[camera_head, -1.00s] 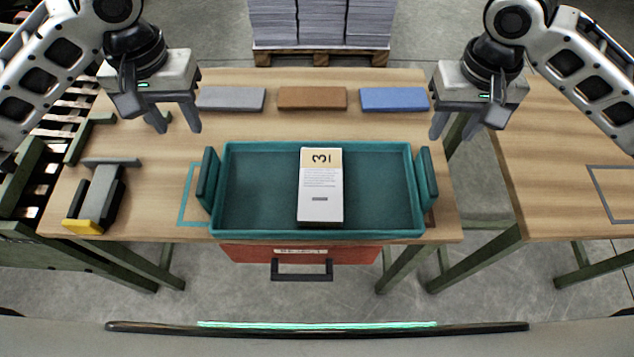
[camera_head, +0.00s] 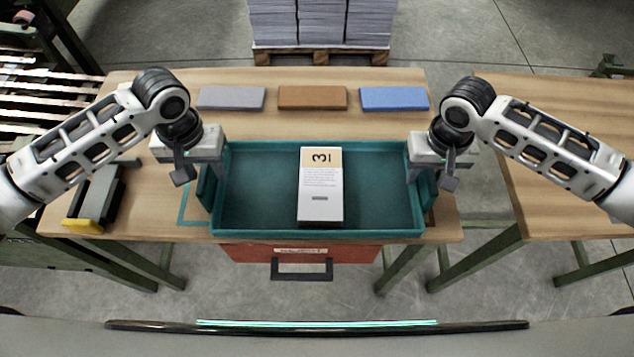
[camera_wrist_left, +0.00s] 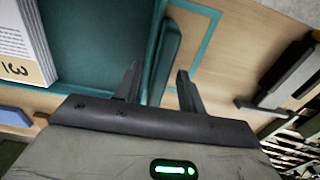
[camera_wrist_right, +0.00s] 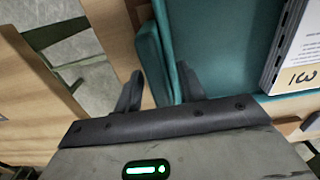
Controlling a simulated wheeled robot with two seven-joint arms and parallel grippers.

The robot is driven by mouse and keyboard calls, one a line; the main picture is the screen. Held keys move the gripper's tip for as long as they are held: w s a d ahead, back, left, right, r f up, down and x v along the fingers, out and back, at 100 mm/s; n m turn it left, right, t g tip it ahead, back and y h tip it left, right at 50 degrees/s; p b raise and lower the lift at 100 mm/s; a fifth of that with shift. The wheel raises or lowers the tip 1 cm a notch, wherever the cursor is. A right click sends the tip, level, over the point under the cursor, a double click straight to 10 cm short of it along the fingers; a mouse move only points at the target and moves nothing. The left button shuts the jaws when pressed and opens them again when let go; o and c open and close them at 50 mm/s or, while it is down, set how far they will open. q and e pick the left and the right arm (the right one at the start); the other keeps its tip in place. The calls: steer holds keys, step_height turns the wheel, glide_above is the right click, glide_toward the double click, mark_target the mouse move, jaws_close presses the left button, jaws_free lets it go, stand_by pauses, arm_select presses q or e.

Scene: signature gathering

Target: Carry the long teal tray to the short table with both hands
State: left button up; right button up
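The long teal tray (camera_head: 265,215) rests on the wooden table, with a white stack of paper marked 3 (camera_head: 320,192) inside it. My left gripper (camera_wrist_left: 158,82) is open, its fingers on either side of the tray's left handle (camera_wrist_left: 165,60). My right gripper (camera_wrist_right: 160,85) is open, its fingers on either side of the right handle (camera_wrist_right: 152,62). In the head view both hands cover the upper ends of the handles. The short table (camera_head: 560,120) stands to the right, across a gap.
Grey (camera_head: 231,98), brown (camera_head: 312,98) and blue (camera_head: 394,99) blocks lie behind the tray. A grey and yellow tool (camera_head: 97,200) lies at left. A red drawer (camera_head: 300,254) hangs under the table front.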

arm_select(q)
jaws_close()
arm_select(e)
jaws_close()
arm_select(q)
steer(key=shift+w+r, duration=0.1)
arm_select(e)
steer(key=shift+r, duration=0.1)
